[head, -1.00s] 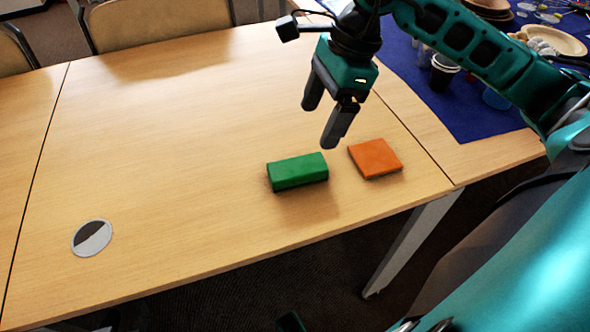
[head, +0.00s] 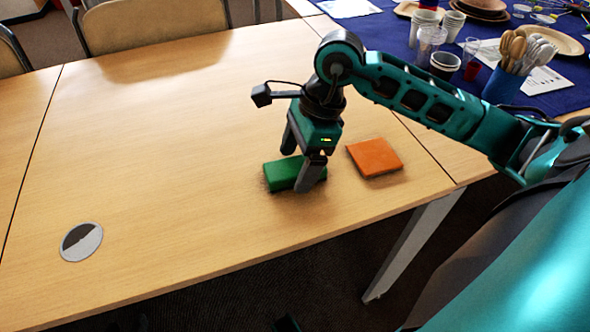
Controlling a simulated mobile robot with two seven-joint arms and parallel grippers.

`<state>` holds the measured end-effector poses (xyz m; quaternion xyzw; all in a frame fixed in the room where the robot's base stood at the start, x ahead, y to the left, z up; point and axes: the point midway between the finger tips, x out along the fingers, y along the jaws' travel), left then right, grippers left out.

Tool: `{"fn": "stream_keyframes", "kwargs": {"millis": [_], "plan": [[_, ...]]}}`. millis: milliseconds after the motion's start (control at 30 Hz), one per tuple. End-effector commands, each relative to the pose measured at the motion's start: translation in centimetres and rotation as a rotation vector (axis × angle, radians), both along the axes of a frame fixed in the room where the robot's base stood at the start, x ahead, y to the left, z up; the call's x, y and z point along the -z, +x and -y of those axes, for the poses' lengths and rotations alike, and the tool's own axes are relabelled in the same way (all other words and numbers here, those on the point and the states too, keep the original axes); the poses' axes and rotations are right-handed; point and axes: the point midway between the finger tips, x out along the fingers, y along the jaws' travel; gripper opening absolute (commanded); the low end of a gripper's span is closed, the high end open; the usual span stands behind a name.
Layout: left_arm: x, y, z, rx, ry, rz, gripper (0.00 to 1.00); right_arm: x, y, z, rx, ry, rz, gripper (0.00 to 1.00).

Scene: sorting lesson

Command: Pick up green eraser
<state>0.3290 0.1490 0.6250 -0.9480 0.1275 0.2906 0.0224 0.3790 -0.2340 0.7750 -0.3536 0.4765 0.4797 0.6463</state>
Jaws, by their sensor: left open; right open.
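The green eraser (head: 279,177) is a block lying flat on the wooden table, left of an orange square. My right gripper (head: 296,171) comes in from the right and points down over the eraser. Its jaws are open. One finger shows at the eraser's far side and the other in front of its near side, covering part of its right half. I cannot tell whether either finger touches it. My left gripper is not in view.
The flat orange square (head: 375,157) lies close on the right. A round grey disc (head: 81,242) is set at the table's left. A blue-covered table (head: 400,38) at the back right holds cups, plates and utensils. The wooden table (head: 170,150) is clear left of the eraser.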

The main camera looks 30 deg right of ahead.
Motion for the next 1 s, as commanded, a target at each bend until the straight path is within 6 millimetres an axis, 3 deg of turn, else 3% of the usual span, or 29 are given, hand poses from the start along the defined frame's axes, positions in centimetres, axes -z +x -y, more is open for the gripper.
{"fn": "stream_keyframes", "kwargs": {"millis": [67, 667, 1000], "plan": [[0.01, 0.0, -0.07, 0.002, 0.003, 0.0, 0.43, -0.03, 0.0, 0.01, 0.0, 0.0, 0.0, 0.83], [-0.01, 0.06, -0.14, 0.003, 0.005, 0.001, 0.43, -0.06, 0.0, 0.03, 0.0, 0.0, 0.0, 0.26], [-0.26, 0.19, 0.02, -0.002, -0.001, 0.004, 0.43, -0.47, 0.03, 0.03, 0.0, -0.001, 0.002, 0.24]]}}
